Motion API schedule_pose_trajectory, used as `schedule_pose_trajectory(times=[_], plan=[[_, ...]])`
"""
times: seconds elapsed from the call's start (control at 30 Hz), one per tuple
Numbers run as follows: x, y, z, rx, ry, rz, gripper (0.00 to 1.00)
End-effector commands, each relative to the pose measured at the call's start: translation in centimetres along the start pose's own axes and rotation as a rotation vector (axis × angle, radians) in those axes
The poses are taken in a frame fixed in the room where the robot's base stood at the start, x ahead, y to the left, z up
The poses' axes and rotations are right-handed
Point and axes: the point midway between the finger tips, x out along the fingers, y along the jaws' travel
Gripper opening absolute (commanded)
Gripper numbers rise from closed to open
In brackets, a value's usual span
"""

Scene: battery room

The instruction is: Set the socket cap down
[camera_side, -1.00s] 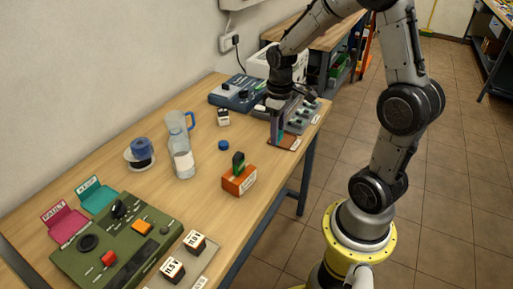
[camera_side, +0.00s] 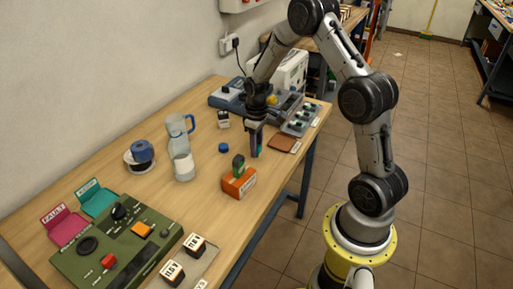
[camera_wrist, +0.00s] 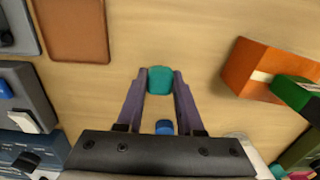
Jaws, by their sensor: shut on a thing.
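My gripper (camera_side: 256,151) is shut on a small teal piece, which I take to be the socket cap. In the wrist view the socket cap (camera_wrist: 160,80) sits between the two purple fingertips of my gripper (camera_wrist: 160,76). In the side view the fingers point down over the wooden table, between the brown mat and the orange block, and largely hide the cap. I cannot tell whether its underside touches the table.
The orange block (camera_side: 238,184) with a green piece (camera_side: 238,162) on top stands nearby. The brown mat (camera_side: 284,144) lies to the right. A blue disc (camera_side: 223,147) lies to the left. A bottle (camera_side: 183,164) and jug (camera_side: 178,127) stand further left.

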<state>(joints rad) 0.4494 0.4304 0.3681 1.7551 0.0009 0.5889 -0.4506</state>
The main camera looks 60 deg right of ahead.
Motion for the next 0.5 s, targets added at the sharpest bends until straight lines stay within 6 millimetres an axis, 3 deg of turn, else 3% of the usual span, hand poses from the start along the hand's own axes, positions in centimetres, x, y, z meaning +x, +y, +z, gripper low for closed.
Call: schedule_pose_trajectory(times=[0.4, 0.43, 0.5], plan=[[0.74, 0.00, 0.00, 0.000, 0.000, 0.000, 0.00], [0.73, 0.00, -0.01, 0.000, 0.001, 0.000, 0.40], [0.71, 0.00, -0.01, 0.000, 0.001, 0.000, 0.52]])
